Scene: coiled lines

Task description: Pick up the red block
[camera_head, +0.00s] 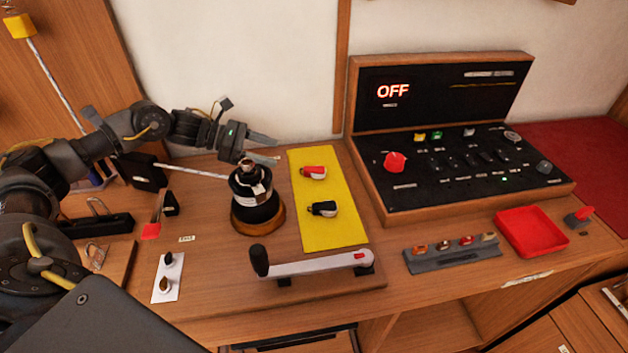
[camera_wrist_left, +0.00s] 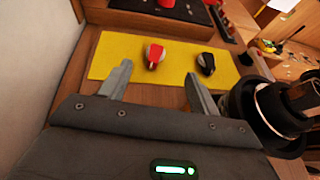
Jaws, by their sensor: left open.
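The red block (camera_head: 313,172), with a pale end, lies on the upper part of the yellow mat (camera_head: 330,228). My left gripper (camera_head: 268,148) is open and empty, above the table to the left of the mat, apart from the block. In the left wrist view the red block (camera_wrist_left: 154,55) shows beyond and between the open fingertips (camera_wrist_left: 158,70). A black block (camera_head: 322,209) with a pale part lies below the red one on the mat and also shows in the wrist view (camera_wrist_left: 206,64). My right gripper is not in view.
A dark cylindrical device (camera_head: 258,205) on a wooden base stands left of the mat, close to my left gripper. A crank-handle bar (camera_head: 315,263) lies in front. A control panel (camera_head: 455,165) reading OFF and a red tray (camera_head: 531,232) are to the right.

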